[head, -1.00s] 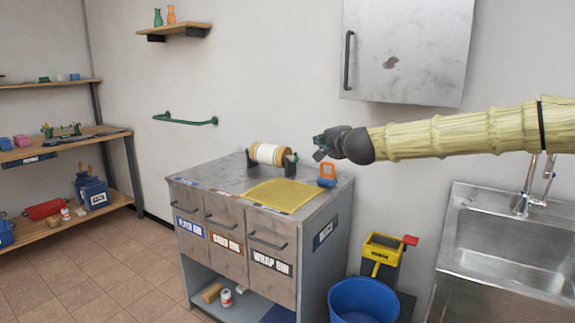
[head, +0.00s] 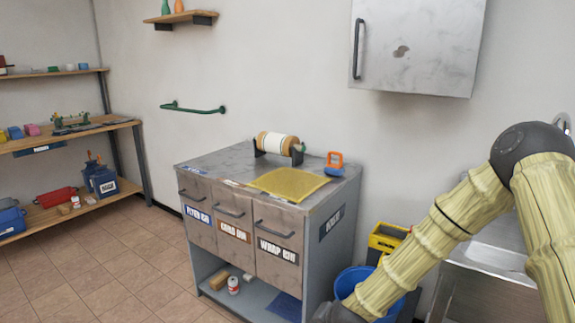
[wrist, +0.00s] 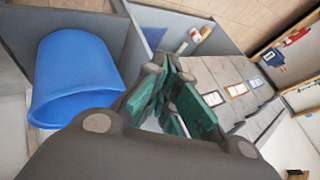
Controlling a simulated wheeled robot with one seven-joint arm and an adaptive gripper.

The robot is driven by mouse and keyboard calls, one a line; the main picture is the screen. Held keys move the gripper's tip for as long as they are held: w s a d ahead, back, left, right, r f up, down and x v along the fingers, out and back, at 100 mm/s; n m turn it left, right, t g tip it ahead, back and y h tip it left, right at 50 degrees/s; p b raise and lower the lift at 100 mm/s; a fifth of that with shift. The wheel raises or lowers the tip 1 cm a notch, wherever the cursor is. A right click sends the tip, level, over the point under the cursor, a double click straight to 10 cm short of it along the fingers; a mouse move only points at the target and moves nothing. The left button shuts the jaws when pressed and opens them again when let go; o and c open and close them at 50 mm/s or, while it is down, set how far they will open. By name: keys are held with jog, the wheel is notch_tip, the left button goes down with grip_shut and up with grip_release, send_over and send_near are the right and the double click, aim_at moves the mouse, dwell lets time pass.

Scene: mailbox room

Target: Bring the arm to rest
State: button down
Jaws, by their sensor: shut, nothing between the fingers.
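My arm (head: 470,205) is bent at a dark elbow on the right of the head view. Its forearm slopes down and left in front of the sink and the blue bin. The dark wrist is at the bottom edge of the head view, and the fingers are out of that frame. In the wrist view, my gripper (wrist: 176,100) shows green finger pads, shut with nothing between them. It is in front of the bin cabinet, with the blue bin beside it.
The grey bin cabinet (head: 212,160) bears a yellow mat (head: 290,184), a paper roll (head: 277,144) and an orange item (head: 335,163). The blue bin (wrist: 75,75) stands close to my gripper. A wall cabinet (head: 425,45) hangs above. Tiled floor (head: 120,270) is clear at left.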

jog(key=s+d+f+n+g+h, duration=0.1)
jog(key=s+d+f+g, duration=0.1)
jog(key=s+f, duration=0.65)
jog(key=s+d+f+n+g, duration=0.25)
jog(key=s+f, duration=0.35)
jog(key=s, duration=0.6)
jog(key=s+d+f+n+g+h, duration=0.15)
jog(key=s+d, duration=0.25)
jog(key=s, duration=0.7)
jog(key=s+d+f+n+g, duration=0.1)
jog(key=s+d+f+g, duration=0.3)
jog(key=s, duration=0.7)
notch_tip(320, 180, up, 15)
jog(key=d+t+p, duration=0.1)
jog(key=t+p, duration=0.1)
jog(key=p, duration=1.1)
jog(key=shift+s, duration=0.25)
jog(key=shift+f+h, duration=0.1)
jog(key=shift+h, duration=0.15)
